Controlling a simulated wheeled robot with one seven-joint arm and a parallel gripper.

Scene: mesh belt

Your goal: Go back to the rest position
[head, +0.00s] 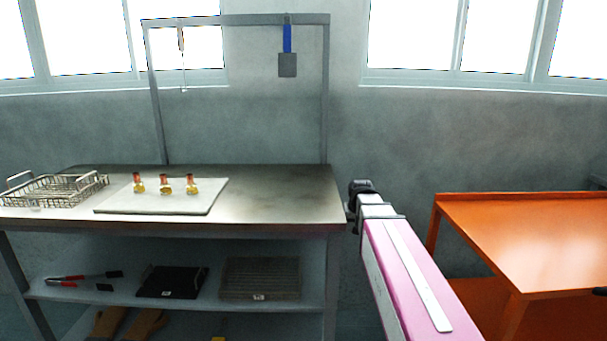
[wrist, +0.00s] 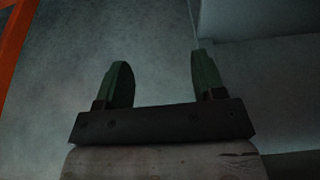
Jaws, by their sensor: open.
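My gripper (wrist: 160,85) shows in the wrist view with its two green fingers wide apart and nothing between them. The fingers cannot be made out in the head view. My gripper touches nothing that I can see.
On the table are a wire basket (head: 50,190) and a pale board (head: 160,205) bearing three small bottles (head: 165,185). A blue-handled tool (head: 287,60) hangs from the frame above. An orange table (head: 540,240) stands right of my arm. Trays and red-handled tongs (head: 80,278) lie on the lower shelf.

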